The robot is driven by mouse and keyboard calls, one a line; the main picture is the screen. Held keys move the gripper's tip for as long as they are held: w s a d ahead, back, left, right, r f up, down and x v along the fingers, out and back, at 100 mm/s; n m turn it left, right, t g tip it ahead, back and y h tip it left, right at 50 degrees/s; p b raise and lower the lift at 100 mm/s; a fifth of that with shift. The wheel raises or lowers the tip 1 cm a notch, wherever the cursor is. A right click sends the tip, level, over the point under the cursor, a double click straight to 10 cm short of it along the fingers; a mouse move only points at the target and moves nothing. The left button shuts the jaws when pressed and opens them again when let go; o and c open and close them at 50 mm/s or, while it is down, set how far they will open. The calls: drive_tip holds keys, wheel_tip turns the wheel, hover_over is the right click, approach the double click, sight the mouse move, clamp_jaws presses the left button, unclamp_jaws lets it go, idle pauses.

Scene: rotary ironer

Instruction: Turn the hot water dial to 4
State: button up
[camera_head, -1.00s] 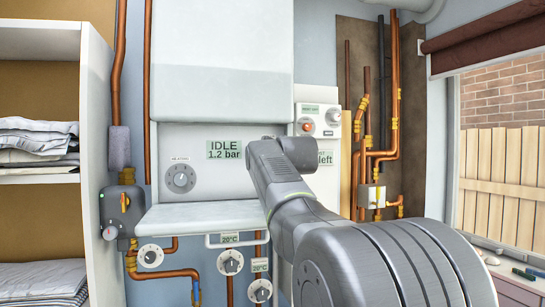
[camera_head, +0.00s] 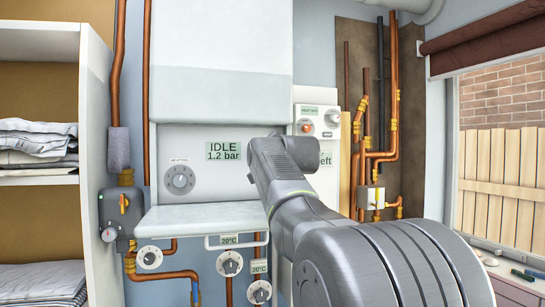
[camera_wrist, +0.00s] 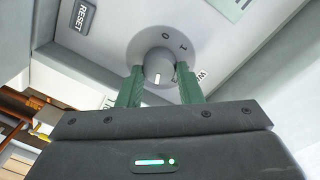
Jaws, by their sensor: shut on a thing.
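The grey round dial (camera_wrist: 158,66) sits between the two green fingers of my gripper (camera_wrist: 160,74) in the wrist view. The fingers are shut on it from both sides. A white mark shows on the dial's knob, and a few dark scale signs show on the panel beside it. A label next to the right finger is mostly covered, so I cannot read it in full. In the head view, my arm hides this dial and my gripper's fingers. The white boiler panel (camera_head: 200,140) shows there, with a display (camera_head: 223,150) reading IDLE 1.2 bar.
A similar dial labelled HEATING (camera_head: 180,180) is at the left of the boiler panel. A RESET button (camera_wrist: 83,16) is near the held dial. A white flap (camera_head: 200,218) juts out below the panel. Pipes and valve dials (camera_head: 230,263) are underneath. Shelves (camera_head: 95,170) stand left.

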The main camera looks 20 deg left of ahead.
drive_tip(key=o, duration=1)
drive_tip(key=shift+c, duration=0.2)
drive_tip(key=b+v, duration=0.4)
drive_tip(key=v, duration=1)
drive_tip(key=shift+w+a, duration=0.1)
drive_tip(key=shift+w, duration=0.05)
drive_tip(key=p+x, duration=0.4)
drive_tip(key=x, duration=0.9)
drive_tip(key=shift+w+a, duration=0.25)
drive_tip(key=shift+w, duration=0.05)
